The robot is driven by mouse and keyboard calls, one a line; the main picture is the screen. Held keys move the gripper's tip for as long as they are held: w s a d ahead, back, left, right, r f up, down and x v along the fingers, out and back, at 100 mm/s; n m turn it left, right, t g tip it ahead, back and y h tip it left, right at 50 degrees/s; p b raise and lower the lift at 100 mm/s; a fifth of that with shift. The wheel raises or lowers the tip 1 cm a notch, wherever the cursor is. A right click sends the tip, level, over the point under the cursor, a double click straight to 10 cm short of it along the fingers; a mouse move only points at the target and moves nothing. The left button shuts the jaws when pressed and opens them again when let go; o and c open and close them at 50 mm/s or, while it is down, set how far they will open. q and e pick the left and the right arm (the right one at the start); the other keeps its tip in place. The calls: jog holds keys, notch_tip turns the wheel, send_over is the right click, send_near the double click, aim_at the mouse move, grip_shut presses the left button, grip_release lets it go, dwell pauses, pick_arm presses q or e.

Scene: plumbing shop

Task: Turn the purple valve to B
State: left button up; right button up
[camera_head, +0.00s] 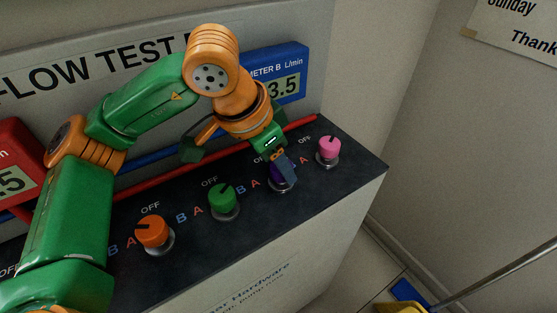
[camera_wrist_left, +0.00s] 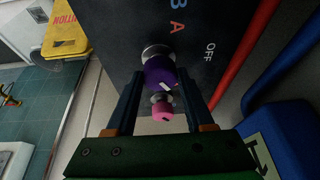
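The purple valve (camera_head: 272,181) sits on the dark panel, mostly hidden by my left gripper (camera_head: 284,170) in the head view. In the left wrist view the purple valve (camera_wrist_left: 159,70) shows on its silver base, between the fingertips of my left gripper (camera_wrist_left: 160,76). The fingers are apart, one on each side of the knob, with a narrow gap visible. A white mark on the knob points away from the B and A letters. The OFF label (camera_wrist_left: 210,52) is to its right, and A (camera_wrist_left: 178,27) is above. My right gripper is not in view.
The pink valve (camera_head: 329,147) is right of the purple one, and the green valve (camera_head: 223,200) and orange valve (camera_head: 153,233) are left. Red and blue pipes run behind. The blue meter B (camera_head: 285,83) reads 3.5. A yellow mop bucket (camera_head: 400,308) stands on the floor.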

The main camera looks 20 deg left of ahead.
pick_arm(q)
jog(key=o, duration=0.4)
jog(key=shift+c, duration=0.2)
jog(key=v, duration=0.7)
